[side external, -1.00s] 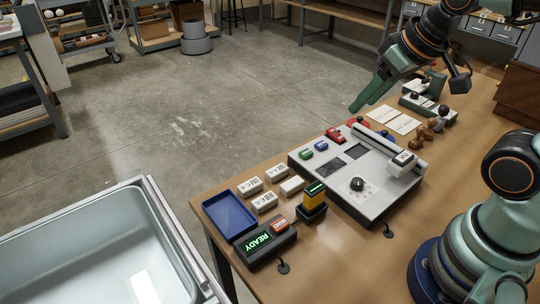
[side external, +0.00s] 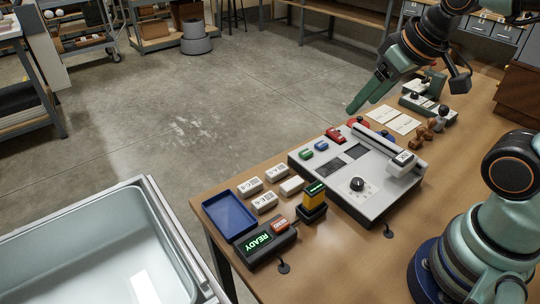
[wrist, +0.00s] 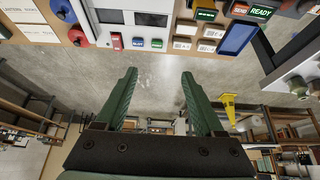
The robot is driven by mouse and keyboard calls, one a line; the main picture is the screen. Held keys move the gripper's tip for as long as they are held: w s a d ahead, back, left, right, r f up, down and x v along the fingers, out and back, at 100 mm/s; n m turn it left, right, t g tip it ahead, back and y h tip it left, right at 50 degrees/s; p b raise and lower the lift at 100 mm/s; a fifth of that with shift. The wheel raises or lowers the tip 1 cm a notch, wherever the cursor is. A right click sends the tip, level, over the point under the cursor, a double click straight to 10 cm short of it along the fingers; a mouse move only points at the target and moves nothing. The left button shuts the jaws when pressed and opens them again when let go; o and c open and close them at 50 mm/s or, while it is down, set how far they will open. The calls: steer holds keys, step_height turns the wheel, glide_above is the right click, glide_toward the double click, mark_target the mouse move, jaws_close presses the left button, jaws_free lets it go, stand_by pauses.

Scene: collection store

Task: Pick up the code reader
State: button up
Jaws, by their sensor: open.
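The code reader (side external: 313,193) appears to be the yellow and black device with a small green display. It stands upright in a black holder (side external: 312,212) on the wooden table, between the white cards and the grey machine. My gripper (side external: 360,106) has two green fingers spread apart with nothing between them. It hangs high beyond the grey machine, well away from the reader. In the wrist view my gripper (wrist: 159,74) is open over bare floor, and the tabletop items sit along the top edge.
The grey machine (side external: 336,200) with a knob and a raised bar fills mid-table. A metal sink (side external: 100,250) is beside the table.

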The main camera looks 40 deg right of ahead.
steer(key=n+g, duration=0.6)
steer(key=n, duration=1.2)
glide_toward(315, 187)
steer(key=shift+s+d+f, duration=0.15)
steer(key=shift+s, duration=0.2)
step_height(315, 187, down, 6)
steer(key=shift+w+f, duration=0.2)
steer(key=shift+f, duration=2.7)
